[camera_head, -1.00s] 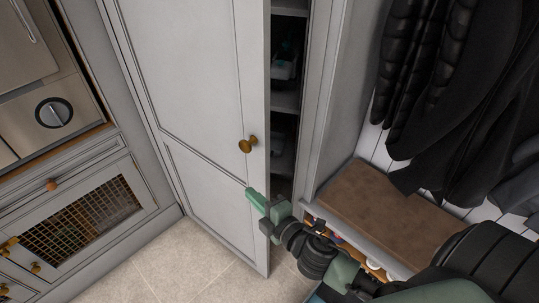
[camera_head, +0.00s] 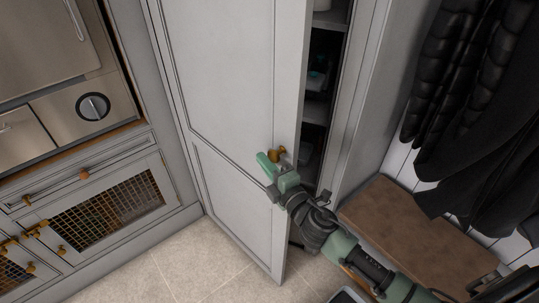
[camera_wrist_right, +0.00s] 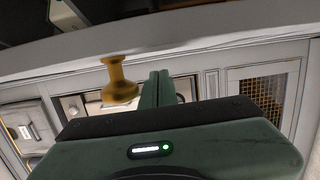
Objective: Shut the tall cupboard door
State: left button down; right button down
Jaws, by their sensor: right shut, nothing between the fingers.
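The tall cupboard door (camera_head: 235,80) is grey and panelled. It stands ajar, with a dark gap along its right edge showing the shelves inside. Its brass knob (camera_head: 277,155) is near that edge, and the knob (camera_wrist_right: 118,80) also shows in the right wrist view, just left of the fingers. My right gripper (camera_head: 266,163) is shut and empty in front of the door, close beside the knob. In the wrist view its green fingers (camera_wrist_right: 158,88) are together. I cannot tell whether they touch the door. My left gripper is not in view.
A bench with a brown top (camera_head: 420,235) stands right of the cupboard, under dark hanging coats (camera_head: 465,90). Grey cabinets with a mesh front (camera_head: 105,210) and an oven (camera_head: 60,60) stand at left. The tiled floor (camera_head: 180,262) below the door is clear.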

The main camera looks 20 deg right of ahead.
jog(key=shift+w+d, duration=0.3)
jog(key=shift+d, duration=0.6)
jog(key=shift+w, duration=0.1)
